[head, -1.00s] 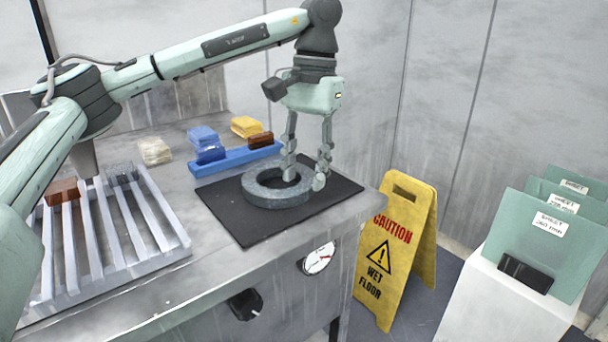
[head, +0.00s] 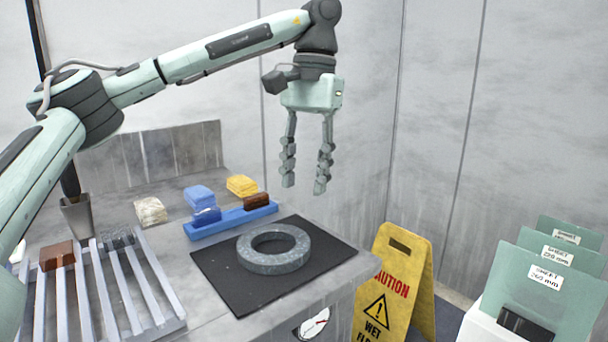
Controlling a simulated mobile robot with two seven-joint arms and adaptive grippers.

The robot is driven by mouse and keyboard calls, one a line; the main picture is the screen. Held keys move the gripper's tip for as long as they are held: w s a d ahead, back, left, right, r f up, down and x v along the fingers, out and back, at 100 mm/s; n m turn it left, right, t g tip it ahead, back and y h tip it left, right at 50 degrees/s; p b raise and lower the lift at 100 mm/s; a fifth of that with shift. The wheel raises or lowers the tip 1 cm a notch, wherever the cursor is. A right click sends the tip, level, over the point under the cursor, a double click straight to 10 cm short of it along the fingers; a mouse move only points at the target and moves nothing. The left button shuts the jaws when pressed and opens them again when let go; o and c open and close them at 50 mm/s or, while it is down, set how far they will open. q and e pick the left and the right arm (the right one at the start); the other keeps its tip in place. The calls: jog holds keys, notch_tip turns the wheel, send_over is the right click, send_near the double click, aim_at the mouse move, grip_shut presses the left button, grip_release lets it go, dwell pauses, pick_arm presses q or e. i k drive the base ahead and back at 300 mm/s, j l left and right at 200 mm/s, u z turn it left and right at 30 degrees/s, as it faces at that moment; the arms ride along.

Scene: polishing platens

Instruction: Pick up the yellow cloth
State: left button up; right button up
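The yellow cloth (head: 242,186) lies folded at the back of the metal bench, right of a folded blue cloth (head: 199,196). Nothing covers it. My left gripper (head: 304,188) points down in the air, to the right of the yellow cloth and above the far side of the grey ring (head: 274,248). Its two fingers are apart with nothing between them. My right gripper does not show.
The grey ring lies on a black mat (head: 322,260). A blue holder (head: 231,220) with a blue and a brown block stands before the cloths. A slatted rack (head: 112,290), white cloth (head: 150,211) and metal cup (head: 77,215) are left. A yellow caution sign (head: 393,290) stands right.

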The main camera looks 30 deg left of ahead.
aim_at(242, 186)
jog(key=u, duration=1.25)
